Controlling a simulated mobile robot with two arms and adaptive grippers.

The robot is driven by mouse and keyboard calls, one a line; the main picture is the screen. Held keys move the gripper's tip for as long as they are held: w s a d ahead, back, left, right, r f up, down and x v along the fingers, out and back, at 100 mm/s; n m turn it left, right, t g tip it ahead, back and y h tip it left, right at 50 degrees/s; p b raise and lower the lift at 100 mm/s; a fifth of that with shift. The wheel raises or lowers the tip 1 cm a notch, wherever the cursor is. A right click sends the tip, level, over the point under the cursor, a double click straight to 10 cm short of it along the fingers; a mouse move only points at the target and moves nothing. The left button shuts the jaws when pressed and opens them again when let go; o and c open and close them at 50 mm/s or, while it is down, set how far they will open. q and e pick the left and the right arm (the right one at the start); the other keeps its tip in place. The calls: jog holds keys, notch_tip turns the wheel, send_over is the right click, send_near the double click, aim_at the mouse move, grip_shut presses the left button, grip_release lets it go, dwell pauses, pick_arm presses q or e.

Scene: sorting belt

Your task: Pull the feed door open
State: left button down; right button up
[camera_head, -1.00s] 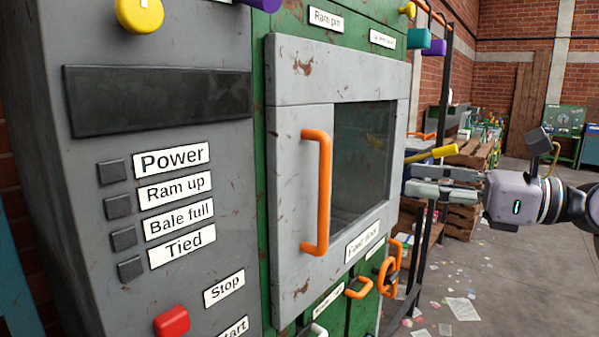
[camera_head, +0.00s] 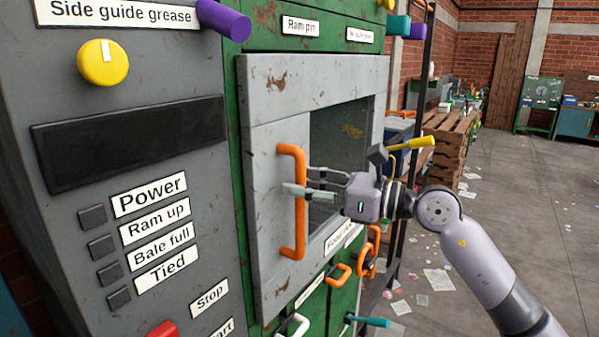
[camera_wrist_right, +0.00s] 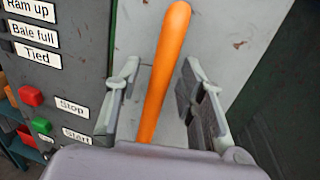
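The feed door (camera_head: 265,98) is a worn grey panel with a dark window, set in the green machine front; it looks shut. Its upright orange handle (camera_head: 299,222) is on the door's left part. My right gripper (camera_head: 296,180) is at the handle's middle, coming from the right. In the right wrist view the orange handle (camera_wrist_right: 163,75) stands between the two spread fingers of the gripper (camera_wrist_right: 160,100), with gaps on both sides. The gripper is open and not closed on the handle. My left gripper is not in view.
Wooden pallets (camera_head: 452,130) stand behind at right. The floor at right is mostly clear, with scattered paper.

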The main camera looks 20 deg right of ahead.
jog(key=shift+w+a, duration=0.3)
grip_shut()
dwell(0.4)
dwell(0.4)
